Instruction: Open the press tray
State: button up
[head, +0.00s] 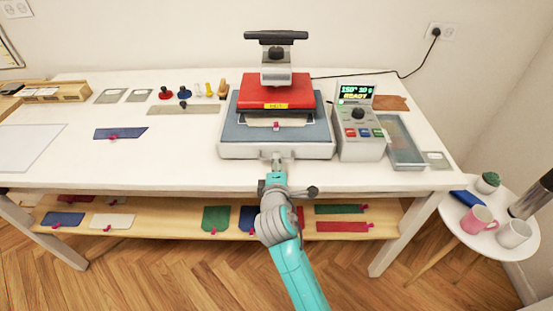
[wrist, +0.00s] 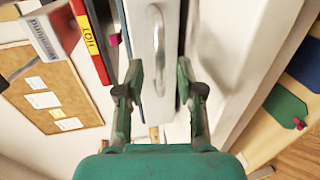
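The heat press has a red upper plate (head: 275,92) with a yellow label, above a press tray (head: 235,151) with a blue-grey pad. A pale garment piece with a pink tag lies on the pad. The tray's light front wall carries a metal bar handle, which shows clearly in the wrist view (wrist: 158,45). My gripper (head: 277,165) is at the middle of this front wall. In the wrist view, my gripper (wrist: 159,78) is open, with one finger on either side of the handle. I cannot tell whether the fingers touch it.
A control box (head: 361,132) reading READY stands right of the press, beside a grey shallow tray (head: 401,138). A blue cloth piece (head: 119,134) and several stamps lie left. A lower shelf (head: 170,231) holds cloth pieces. A round side table (head: 490,240) with mugs stands at right.

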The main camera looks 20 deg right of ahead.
jog(key=shift+x, duration=1.7)
grip_shut()
